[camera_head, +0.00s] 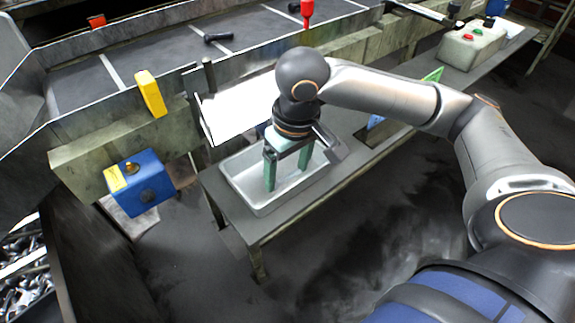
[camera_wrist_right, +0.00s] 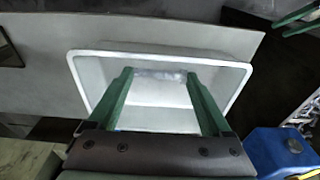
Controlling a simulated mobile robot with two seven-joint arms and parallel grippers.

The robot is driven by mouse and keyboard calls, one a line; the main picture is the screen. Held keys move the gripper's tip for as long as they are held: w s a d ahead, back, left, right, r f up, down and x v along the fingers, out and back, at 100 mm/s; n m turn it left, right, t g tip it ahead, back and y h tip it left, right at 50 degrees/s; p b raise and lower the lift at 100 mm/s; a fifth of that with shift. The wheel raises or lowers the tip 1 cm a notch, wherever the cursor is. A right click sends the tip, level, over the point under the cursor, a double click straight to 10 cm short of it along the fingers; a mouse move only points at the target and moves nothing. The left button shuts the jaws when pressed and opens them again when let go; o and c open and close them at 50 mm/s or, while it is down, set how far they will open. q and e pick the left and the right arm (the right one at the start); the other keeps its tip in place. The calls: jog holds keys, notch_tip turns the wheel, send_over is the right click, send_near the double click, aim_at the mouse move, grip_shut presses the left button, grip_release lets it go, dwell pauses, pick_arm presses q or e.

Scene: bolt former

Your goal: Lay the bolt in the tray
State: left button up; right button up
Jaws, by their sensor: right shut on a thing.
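The tray (camera_head: 240,200) is a shallow pale metal pan on a grey bench. It also shows in the wrist view (camera_wrist_right: 240,80). My right gripper (camera_head: 287,180) reaches down into the tray with its two green fingers apart. In the wrist view, its fingertips (camera_wrist_right: 159,74) have a pale shiny strip, seemingly the bolt (camera_wrist_right: 160,74), between them. The bolt cannot be made out in the head view, and whether it touches the tray floor cannot be told. Green bars at the top right of the wrist view look like my left gripper (camera_wrist_right: 298,20), only partly shown.
A blue box (camera_head: 145,187) with a knob stands left of the bench. A conveyor with dark bolts (camera_head: 218,38) runs behind. A white sheet-like panel (camera_head: 240,108) stands behind the tray. A bin of metal parts (camera_head: 25,275) is at left.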

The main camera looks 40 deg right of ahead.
jog(key=shift+f, duration=0.25)
jog(key=o, duration=1.3)
pick_arm(q)
jog(key=shift+s+a+f, duration=0.1)
jog(key=shift+a+f, duration=0.1)
jog(key=shift+a, duration=0.1)
jog(key=shift+f, duration=0.1)
pick_arm(e)
jog(key=shift+r, duration=0.1)
jog(key=shift+r, duration=0.3)
pick_arm(q)
jog(key=a+r+p, duration=0.1)
jog(key=s+a+r+p, duration=0.1)
jog(key=p, duration=0.1)
jog(key=shift+y, duration=0.3)
pick_arm(e)
jog(key=r, duration=0.4)
jog(key=s+r, duration=0.1)
jog(key=r, duration=0.7)
jog(key=shift+s+d+r, duration=0.1)
jog(key=shift+s+r, duration=0.05)
jog(key=shift+s, duration=0.05)
pick_arm(q)
jog(key=shift+d, duration=0.15)
